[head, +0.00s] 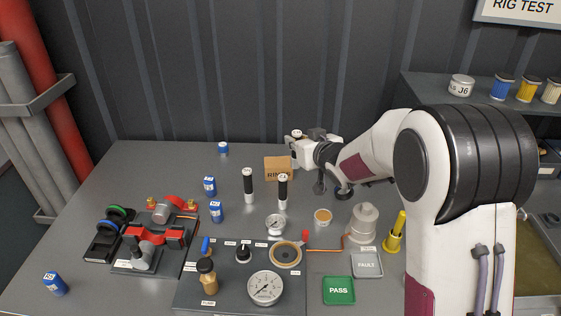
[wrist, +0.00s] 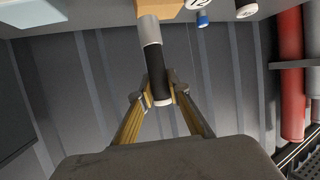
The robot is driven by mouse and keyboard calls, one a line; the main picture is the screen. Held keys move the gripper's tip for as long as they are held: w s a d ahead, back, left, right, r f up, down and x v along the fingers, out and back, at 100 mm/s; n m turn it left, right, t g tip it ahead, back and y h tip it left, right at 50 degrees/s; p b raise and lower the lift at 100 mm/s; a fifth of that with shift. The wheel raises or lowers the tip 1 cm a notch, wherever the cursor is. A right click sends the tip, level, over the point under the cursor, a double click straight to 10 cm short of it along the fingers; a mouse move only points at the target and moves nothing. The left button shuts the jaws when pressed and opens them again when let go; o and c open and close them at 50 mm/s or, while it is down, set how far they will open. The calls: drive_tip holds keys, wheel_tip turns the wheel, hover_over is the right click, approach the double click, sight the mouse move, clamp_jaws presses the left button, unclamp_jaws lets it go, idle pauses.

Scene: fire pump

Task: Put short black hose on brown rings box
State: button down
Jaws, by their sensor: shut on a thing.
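The brown rings box (head: 276,168) stands near the back of the table, partly covered by my arm's end. My gripper (head: 298,148) is just above and to the right of it in the head view. In the wrist view, my gripper (wrist: 161,92) is shut on the black hose (wrist: 158,84), which has a grey section and a white end. The grey end is at the edge of the brown box (wrist: 172,8); I cannot tell whether they touch. My arm hides most of the held hose in the head view.
Two black hoses with white ends (head: 249,186) (head: 283,190) stand upright in front of the box. Blue cans (head: 210,187) are to the left. A gauge (head: 275,224) and a small copper-coloured cup (head: 322,216) are nearer. The table's back left is mostly clear.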

drive_tip(key=w+a+r+m+h, duration=0.1)
drive_tip(key=w+a+r, duration=0.4)
drive_tip(key=w, duration=0.2)
drive_tip(key=shift+w+a+r+t, duration=0.2)
drive_tip(key=shift+w+r+t, duration=0.1)
drive_tip(key=shift+w+r, duration=0.1)
drive_tip(key=shift+f, duration=0.15)
wheel_tip(320, 180, down, 6)
idle(0.6)
drive_tip(key=shift+f, duration=0.15)
drive_tip(key=shift+f, duration=1.8)
drive_tip(key=shift+f, duration=0.1)
